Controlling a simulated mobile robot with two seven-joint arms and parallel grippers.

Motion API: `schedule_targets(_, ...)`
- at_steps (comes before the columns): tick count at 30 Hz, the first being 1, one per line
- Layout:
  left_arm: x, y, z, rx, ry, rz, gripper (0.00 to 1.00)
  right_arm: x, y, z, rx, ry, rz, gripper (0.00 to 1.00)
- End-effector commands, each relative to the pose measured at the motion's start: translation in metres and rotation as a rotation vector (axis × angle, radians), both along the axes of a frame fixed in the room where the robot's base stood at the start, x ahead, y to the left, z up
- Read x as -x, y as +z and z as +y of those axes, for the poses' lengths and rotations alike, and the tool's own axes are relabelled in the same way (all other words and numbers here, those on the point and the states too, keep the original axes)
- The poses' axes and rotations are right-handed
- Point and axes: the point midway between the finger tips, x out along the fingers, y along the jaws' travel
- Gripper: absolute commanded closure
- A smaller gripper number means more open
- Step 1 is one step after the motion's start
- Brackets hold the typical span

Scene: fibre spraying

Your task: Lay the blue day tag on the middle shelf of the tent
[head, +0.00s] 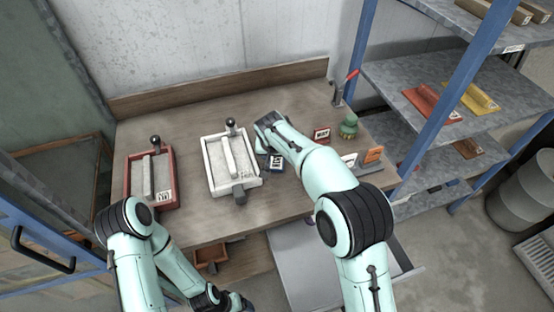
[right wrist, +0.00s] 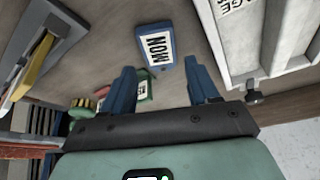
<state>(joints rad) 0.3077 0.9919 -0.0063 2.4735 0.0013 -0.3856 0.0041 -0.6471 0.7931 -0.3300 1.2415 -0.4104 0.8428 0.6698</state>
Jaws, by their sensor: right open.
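The blue tag (head: 276,162) with a white lettered label lies on the wooden bench, just right of the white tray. It also shows flat on the bench in the right wrist view (right wrist: 154,46). My right gripper (right wrist: 163,82) is open and empty above the bench, its two blue fingers pointing toward the tag, with the tag beyond and between them. In the head view my right wrist hides its fingers. A blue-posted shelf unit, seemingly the tent, stands at right; its middle shelf (head: 390,75) holds red and yellow pieces. My left arm reaches the lower edge; its fingers do not show.
The white tray (head: 213,178) and a red tray (head: 131,187) stand on the bench. A blue post (head: 440,100) stands before the shelves.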

Motion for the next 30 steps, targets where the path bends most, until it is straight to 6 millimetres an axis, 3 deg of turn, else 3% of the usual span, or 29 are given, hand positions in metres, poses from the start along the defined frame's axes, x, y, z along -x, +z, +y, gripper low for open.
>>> schedule_targets(5, -0.002, 0.002, 0.0, 0.0, 0.0, -0.002, 0.23, -0.004, -0.011, 0.0, 0.0, 0.0, 0.001, 0.4)
schedule_targets(15, -0.011, 0.012, 0.0, 0.0, -0.001, -0.014, 0.23, -0.02, -0.051, -0.003, -0.001, 0.0, 0.0, 0.4)
schedule_targets(23, -0.011, 0.012, 0.0, 0.0, -0.001, -0.013, 0.23, -0.02, -0.055, -0.003, -0.002, 0.001, -0.001, 0.4)
schedule_targets(27, -0.011, 0.012, 0.0, 0.0, 0.0, -0.012, 0.23, -0.02, -0.055, -0.003, -0.002, 0.001, -0.001, 0.77)
schedule_targets(29, -0.011, 0.012, 0.0, 0.0, 0.0, -0.012, 0.23, -0.02, -0.055, -0.003, -0.002, 0.001, -0.001, 0.77)
schedule_targets(30, -0.011, 0.012, 0.0, 0.0, 0.0, -0.012, 0.23, -0.02, -0.055, -0.003, -0.002, 0.001, -0.001, 0.81)
